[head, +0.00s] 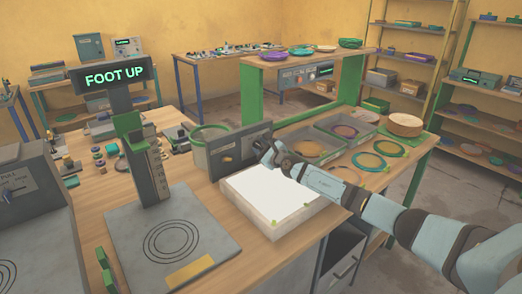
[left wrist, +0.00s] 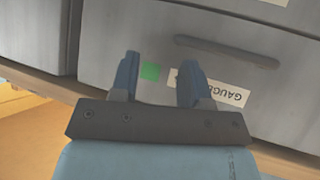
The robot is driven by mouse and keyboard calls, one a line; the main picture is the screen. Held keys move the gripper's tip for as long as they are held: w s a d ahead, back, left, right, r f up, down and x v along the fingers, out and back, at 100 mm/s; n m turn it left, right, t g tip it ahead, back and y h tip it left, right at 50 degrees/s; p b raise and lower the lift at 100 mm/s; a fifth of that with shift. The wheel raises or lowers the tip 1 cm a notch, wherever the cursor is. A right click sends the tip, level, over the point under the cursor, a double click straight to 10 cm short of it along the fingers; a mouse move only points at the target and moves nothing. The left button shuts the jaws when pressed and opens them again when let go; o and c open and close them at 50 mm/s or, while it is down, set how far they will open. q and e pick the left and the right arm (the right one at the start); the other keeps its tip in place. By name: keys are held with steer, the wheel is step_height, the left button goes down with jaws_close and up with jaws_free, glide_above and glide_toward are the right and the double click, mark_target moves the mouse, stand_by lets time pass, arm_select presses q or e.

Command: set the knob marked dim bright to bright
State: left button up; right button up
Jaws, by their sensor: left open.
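A dark grey upright panel (head: 241,148) stands behind the lit white light box (head: 272,194) in the head view. A small dark knob (head: 227,159) shows on its left part. Any dim or bright marking is too small to read. My right gripper (head: 265,148) is at the panel's right part and hides what is there; whether its fingers touch the panel or are open or shut I cannot tell. My left gripper (left wrist: 158,75) shows only in the left wrist view, open and empty, facing a grey drawer front.
The drawer front (left wrist: 235,90) has a handle (left wrist: 226,51), a green square and a label partly reading "GAUGE". Grey trays (head: 312,143) and a green ring (head: 369,161) lie right.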

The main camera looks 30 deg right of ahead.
steer(key=c, duration=0.6)
jaws_close()
